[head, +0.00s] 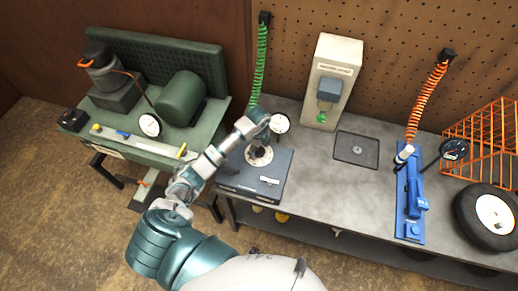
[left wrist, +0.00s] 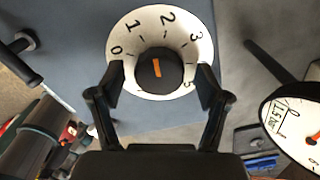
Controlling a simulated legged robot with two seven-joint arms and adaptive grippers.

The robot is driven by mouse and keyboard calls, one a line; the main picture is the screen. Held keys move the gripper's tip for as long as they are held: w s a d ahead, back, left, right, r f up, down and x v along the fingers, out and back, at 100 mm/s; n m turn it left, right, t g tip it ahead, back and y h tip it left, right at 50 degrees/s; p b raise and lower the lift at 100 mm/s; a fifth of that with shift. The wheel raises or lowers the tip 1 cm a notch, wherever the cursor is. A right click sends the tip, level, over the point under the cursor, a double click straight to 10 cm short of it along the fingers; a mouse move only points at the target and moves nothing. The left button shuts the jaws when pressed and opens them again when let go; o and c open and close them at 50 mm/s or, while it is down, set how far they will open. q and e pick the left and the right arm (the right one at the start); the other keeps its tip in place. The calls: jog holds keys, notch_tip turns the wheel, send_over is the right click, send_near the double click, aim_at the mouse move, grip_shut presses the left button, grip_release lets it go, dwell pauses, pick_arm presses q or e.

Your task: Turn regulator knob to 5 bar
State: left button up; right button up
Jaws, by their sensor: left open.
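The regulator knob (left wrist: 158,70) is dark and round with an orange mark, on a white dial (left wrist: 143,37) with black numbers. In the left wrist view the mark stands nearly upright, tilted slightly left, its upper end towards between 1 and 2. A finger hides part of the dial's right side. My left gripper (left wrist: 161,78) is open, its fingers either side of the knob with gaps showing. In the head view the left gripper (head: 258,138) is over the dial (head: 260,156) on the blue-grey box (head: 238,181) and hides the knob. My right gripper is not in view.
A round white gauge (head: 280,123) stands close beside the box; it also shows in the left wrist view (left wrist: 296,122). A green coiled hose (head: 261,60) hangs behind. A green compressor bench (head: 150,140) is left; a black tray (head: 355,149) and blue tool (head: 410,205) are right.

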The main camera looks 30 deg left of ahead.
pick_arm(q)
jog(key=c, duration=1.1)
jog(key=shift+c, duration=0.2)
jog(key=shift+m, duration=0.3)
